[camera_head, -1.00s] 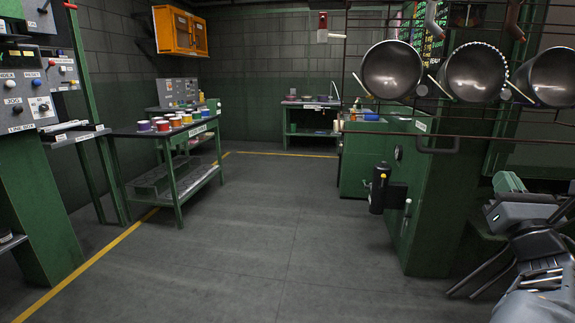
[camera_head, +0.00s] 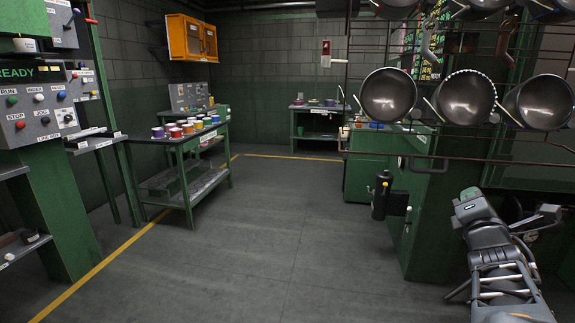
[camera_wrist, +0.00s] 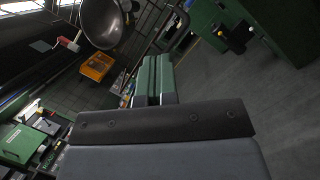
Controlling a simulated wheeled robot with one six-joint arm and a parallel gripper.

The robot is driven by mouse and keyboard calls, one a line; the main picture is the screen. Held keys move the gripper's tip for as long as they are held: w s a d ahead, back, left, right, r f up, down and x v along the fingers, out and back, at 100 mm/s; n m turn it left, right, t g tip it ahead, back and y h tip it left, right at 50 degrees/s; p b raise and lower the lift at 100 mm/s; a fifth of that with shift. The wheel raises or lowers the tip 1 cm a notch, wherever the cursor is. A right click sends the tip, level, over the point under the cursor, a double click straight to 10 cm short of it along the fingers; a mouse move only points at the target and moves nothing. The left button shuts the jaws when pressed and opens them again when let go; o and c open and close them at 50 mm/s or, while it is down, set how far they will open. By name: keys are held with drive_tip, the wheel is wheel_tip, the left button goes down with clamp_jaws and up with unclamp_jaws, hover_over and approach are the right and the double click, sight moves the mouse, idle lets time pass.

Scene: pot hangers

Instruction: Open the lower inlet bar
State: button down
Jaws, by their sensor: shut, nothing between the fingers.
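Dark horizontal bars run across the front of the green machine at the right in the head view. The lowest one (camera_head: 500,160) has a bent, U-shaped handle (camera_head: 430,168) at its left end; I take it to be the lower inlet bar. My gripper (camera_head: 470,194) is at the right, below and in front of that bar, apart from it. In the wrist view its green fingers (camera_wrist: 155,78) are together and empty. A dark bent bar (camera_wrist: 155,40) shows beyond the fingertips; I cannot tell surely which bar it is.
Several pots, such as this one (camera_head: 388,95), hang above the lowest bar; one shows in the wrist view (camera_wrist: 100,22). A black cylinder (camera_head: 380,195) sticks out from the green machine (camera_head: 425,225). A green worktable (camera_head: 185,160) and control panel (camera_head: 40,115) stand left. The middle floor is clear.

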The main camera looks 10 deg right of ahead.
drive_tip(key=w+a+r+m+g+y+p, duration=0.2)
drive_tip(key=w+a+m+g+y+p, duration=0.15)
drive_tip(key=a+m+p, duration=0.5)
drive_tip(key=s+a+f+m+g+y+p, duration=0.1)
drive_tip(key=s+a+m+g+y+p, duration=0.1)
drive_tip(key=a, duration=0.5)
drive_tip(key=s+a+m+g+y+p, duration=0.2)
drive_tip(key=a+m+g+p, duration=0.3)
drive_tip(key=a+p, duration=0.3)
drive_tip(key=shift+s+a+f+m+y+p, duration=0.2)
drive_tip(key=shift+s+f+m+y+p, duration=0.15)
drive_tip(key=shift+m+y, duration=0.3)
drive_tip(key=c, duration=1.7)
unclamp_jaws()
drive_tip(key=s+a+m+g+y+p, duration=0.1)
drive_tip(key=s+a, duration=0.1)
drive_tip(key=a, duration=0.1)
drive_tip(key=s+a+m+g+p, duration=0.2)
drive_tip(key=s+a, duration=0.1)
drive_tip(key=shift+s+y, duration=0.25)
drive_tip(key=shift+y, duration=0.15)
drive_tip(key=o, duration=0.3)
drive_tip(key=shift+s+a+f+g, duration=0.15)
drive_tip(key=shift+s+a+g, duration=0.05)
drive_tip(key=shift+g, duration=0.05)
drive_tip(key=shift+s, duration=0.1)
